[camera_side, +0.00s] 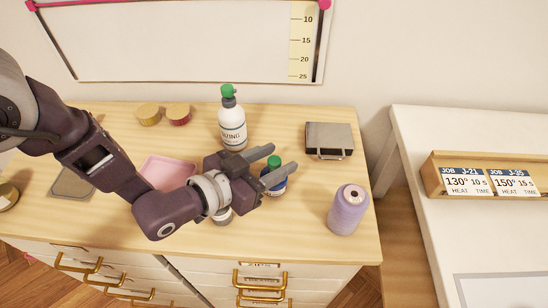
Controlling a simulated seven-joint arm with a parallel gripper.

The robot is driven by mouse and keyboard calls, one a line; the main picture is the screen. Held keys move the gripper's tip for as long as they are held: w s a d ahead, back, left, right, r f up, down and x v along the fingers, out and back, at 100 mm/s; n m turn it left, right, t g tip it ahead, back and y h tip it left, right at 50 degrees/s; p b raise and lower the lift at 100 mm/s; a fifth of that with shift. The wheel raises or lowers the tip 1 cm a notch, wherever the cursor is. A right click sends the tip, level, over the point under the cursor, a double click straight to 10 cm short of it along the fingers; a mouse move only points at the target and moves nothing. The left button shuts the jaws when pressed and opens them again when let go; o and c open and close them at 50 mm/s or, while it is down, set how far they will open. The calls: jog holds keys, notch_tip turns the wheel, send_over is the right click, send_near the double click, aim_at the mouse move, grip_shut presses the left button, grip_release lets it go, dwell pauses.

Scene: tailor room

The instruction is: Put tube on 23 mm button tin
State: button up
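My gripper (282,158) is above the wooden cabinet top, pointing right, its two grey fingers spread apart with nothing visible held between them. I cannot make out a tube for certain. Two round tins stand at the back left: a gold one (148,115) and a reddish one with a gold lid (179,115). Another gold-rimmed tin (7,196) is at the left edge. No size marking is readable on any tin, so I cannot tell which is the 23 mm one. A small blue bottle with a green cap (275,187) is partly hidden behind the fingers.
A white bottle with a green cap (232,128) stands behind my gripper. A grey case (329,140) and a purple thread cone (348,210) are on the right. A pink tray (168,172) and a grey flat item (72,184) lie left.

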jog(key=shift+r, duration=0.1)
jog(key=shift+s+a+r, duration=0.15)
jog(key=v, duration=1.1)
jog(key=shift+s+a+r, duration=0.15)
jog(key=shift+s+a, duration=0.05)
